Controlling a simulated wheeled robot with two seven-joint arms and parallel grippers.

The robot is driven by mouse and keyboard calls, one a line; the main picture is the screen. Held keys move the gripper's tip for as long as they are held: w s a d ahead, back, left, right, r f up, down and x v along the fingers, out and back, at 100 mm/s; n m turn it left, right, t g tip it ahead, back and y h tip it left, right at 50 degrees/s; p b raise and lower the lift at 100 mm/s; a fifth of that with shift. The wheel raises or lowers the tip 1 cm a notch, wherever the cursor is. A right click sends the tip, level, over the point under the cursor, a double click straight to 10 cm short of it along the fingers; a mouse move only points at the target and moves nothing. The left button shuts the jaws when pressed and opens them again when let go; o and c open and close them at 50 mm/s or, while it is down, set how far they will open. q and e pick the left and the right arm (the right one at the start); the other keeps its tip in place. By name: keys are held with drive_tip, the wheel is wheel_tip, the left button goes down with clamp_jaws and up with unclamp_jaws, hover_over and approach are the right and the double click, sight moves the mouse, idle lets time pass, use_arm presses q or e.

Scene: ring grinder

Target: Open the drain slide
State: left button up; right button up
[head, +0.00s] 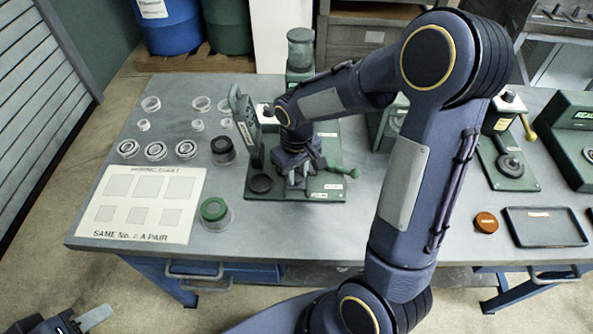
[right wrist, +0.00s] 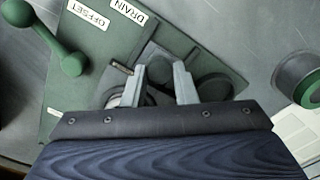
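The green grinder base plate (head: 325,186) stands in the middle of the table, with a green ball-ended handle (head: 343,172) at its right. My right gripper (head: 299,178) is low over the plate. In the right wrist view its two grey fingers (right wrist: 165,72) stand apart, with a dark grey block (right wrist: 160,60) showing between and beyond them. I cannot tell whether they touch it. A label reading DRAIN (right wrist: 128,10) and one reading OFFSET (right wrist: 88,15) lie past the fingers. I cannot clearly make out the drain slide. My left gripper (head: 78,321) is at the bottom left, partly cut off.
Left of the machine are several rings (head: 156,150), a green-topped jar (head: 215,212), a dark-topped jar (head: 223,150) and a white pairing board (head: 140,203). A dark tray (head: 545,227), an orange disc (head: 486,222) and other green machines (head: 505,160) stand at the right.

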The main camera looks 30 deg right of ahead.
clamp_jaws()
drive_tip(key=shift+s+a+b, duration=0.2)
drive_tip(key=shift+s+a, duration=0.2)
drive_tip(key=shift+s, duration=0.25)
drive_tip(key=shift+s+a+b, duration=0.2)
drive_tip(key=shift+s+a, duration=0.2)
drive_tip(key=shift+s, duration=0.2)
drive_tip(key=o, duration=0.7)
unclamp_jaws()
wheel_tip(320, 180, up, 8)
drive_tip(key=shift+f, duration=0.1)
